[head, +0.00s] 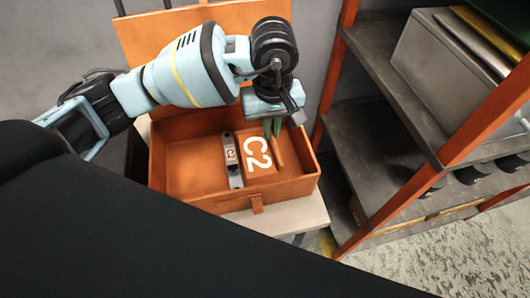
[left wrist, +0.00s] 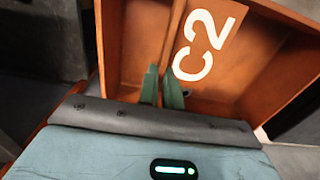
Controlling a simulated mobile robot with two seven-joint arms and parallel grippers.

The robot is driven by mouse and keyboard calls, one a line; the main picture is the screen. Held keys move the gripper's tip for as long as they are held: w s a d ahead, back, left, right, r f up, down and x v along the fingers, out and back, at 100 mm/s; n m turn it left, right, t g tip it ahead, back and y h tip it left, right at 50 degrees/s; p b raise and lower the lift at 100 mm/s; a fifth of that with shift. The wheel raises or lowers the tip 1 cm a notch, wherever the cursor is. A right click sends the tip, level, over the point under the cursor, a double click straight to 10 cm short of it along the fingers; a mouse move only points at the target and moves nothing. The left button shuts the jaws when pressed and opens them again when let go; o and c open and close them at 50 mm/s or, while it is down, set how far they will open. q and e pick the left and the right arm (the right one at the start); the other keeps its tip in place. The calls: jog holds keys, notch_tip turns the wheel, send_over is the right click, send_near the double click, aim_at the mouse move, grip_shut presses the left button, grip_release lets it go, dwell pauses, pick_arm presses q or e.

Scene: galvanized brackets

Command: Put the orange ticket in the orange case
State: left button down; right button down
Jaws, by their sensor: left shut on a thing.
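The orange case (head: 190,202) stands open, its lid (head: 150,38) raised at the back. The orange ticket (head: 262,168), marked with a white "C2", is in the right part of the case. My left gripper (head: 272,129) reaches down over the case's right side, its green fingers shut on the ticket's edge. In the left wrist view, the ticket (left wrist: 229,35) shows beside the fingertips (left wrist: 162,80). I cannot tell whether the ticket touches the case floor. My right gripper is not in view.
The case stands on a pale surface (head: 295,217). A rack with orange posts (head: 440,128) and a grey bin (head: 437,62) stands close on the right.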

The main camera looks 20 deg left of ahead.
pick_arm(q)
notch_tip(320, 180, down, 11)
jog(key=shift+f, duration=0.15)
dwell(0.5)
jog(key=shift+f, duration=0.1)
jog(key=c, duration=2)
grip_release()
jog(key=shift+f, duration=0.1)
jog(key=o, duration=0.4)
notch_tip(320, 180, up, 12)
jog(key=shift+r, duration=0.25)
